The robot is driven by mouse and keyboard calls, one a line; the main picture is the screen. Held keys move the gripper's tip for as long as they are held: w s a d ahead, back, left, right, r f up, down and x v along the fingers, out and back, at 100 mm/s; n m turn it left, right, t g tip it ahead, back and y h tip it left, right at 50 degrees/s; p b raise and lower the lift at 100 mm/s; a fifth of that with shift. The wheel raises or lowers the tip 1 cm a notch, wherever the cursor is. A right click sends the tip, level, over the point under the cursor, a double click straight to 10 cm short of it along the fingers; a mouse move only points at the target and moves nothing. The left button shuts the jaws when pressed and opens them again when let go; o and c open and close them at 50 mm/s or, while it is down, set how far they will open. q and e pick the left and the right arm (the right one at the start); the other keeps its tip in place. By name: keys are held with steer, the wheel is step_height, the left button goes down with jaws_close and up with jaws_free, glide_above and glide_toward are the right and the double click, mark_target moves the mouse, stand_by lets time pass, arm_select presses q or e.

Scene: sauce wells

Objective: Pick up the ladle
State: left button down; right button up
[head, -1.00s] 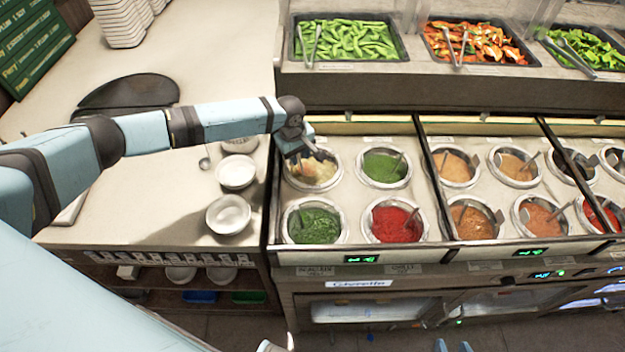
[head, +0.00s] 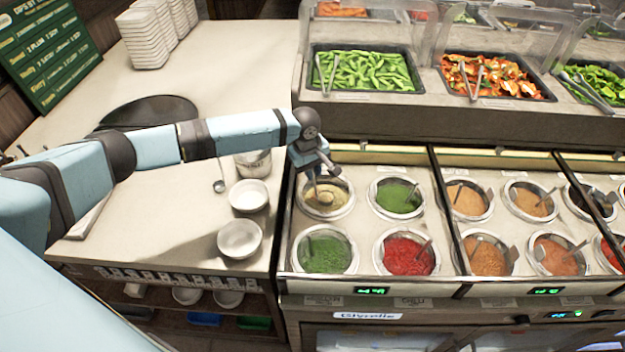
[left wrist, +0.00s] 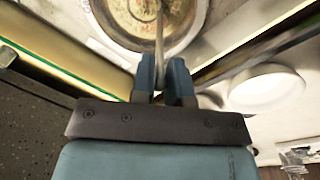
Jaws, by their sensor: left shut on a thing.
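The ladle (left wrist: 159,45) has a thin metal handle, which runs between my left fingers in the left wrist view. My left gripper (head: 318,172) is over the back-left sauce well (head: 347,209) and is shut on this handle. The well holds a pale yellowish sauce (head: 325,197), seen at the top of the left wrist view. The ladle's lower end is down in this well; I cannot see its bowl clearly. My gripper (left wrist: 161,82) hides part of the handle. My right gripper is not in view.
Green (head: 398,198) and red (head: 405,256) sauce wells with their own ladles stand close by. White bowls (head: 240,238) and a metal pot (head: 254,163) are on the counter to the left. Food trays under clear guards (head: 362,70) stand behind.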

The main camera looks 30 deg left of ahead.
arm_select(q)
step_height(320, 180, up, 16)
steer(key=shift+f, duration=0.25)
stand_by(0.4)
step_height(320, 180, down, 18)
steer(key=shift+f+p, duration=0.15)
steer(key=shift+p, duration=0.85)
steer(key=shift+f, duration=0.7)
steer(key=shift+r, duration=0.1)
steer(key=shift+p, duration=0.55)
